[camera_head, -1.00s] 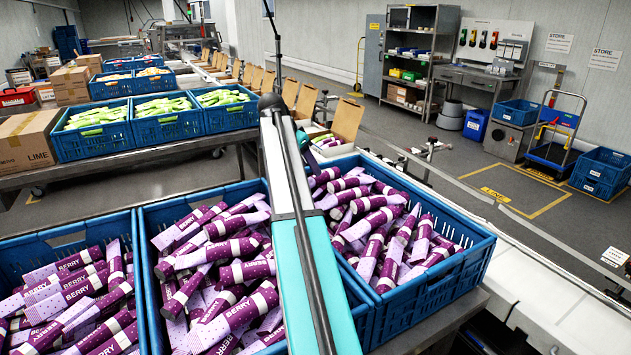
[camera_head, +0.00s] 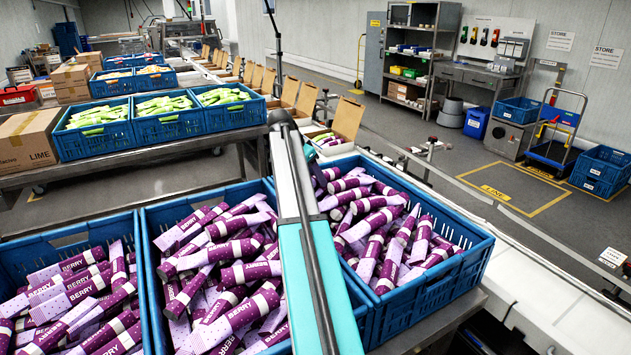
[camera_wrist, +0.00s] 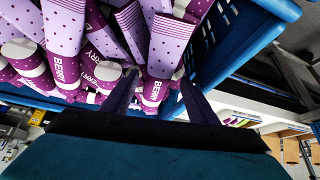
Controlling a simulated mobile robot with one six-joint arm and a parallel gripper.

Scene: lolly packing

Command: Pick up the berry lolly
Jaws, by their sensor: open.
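Berry lollies in purple and lilac wrappers fill the blue crates, including the right crate (camera_head: 440,292) in the head view. In the wrist view my gripper (camera_wrist: 158,82) is open over a packed crate (camera_wrist: 228,45). A berry lolly (camera_wrist: 153,92) with "BERRY" on its purple end shows between the two fingers, not clasped. Other berry lollies (camera_wrist: 62,65) lie close on the left, and one (camera_wrist: 107,70) is right beside the left finger.
The crate wall is close to the right finger in the wrist view. Crates of green lollies (camera_head: 165,128) stand on the rear table beside a LIME carton (camera_head: 28,140). Open cardboard boxes (camera_head: 346,118) line the conveyor. The floor at the right has free room.

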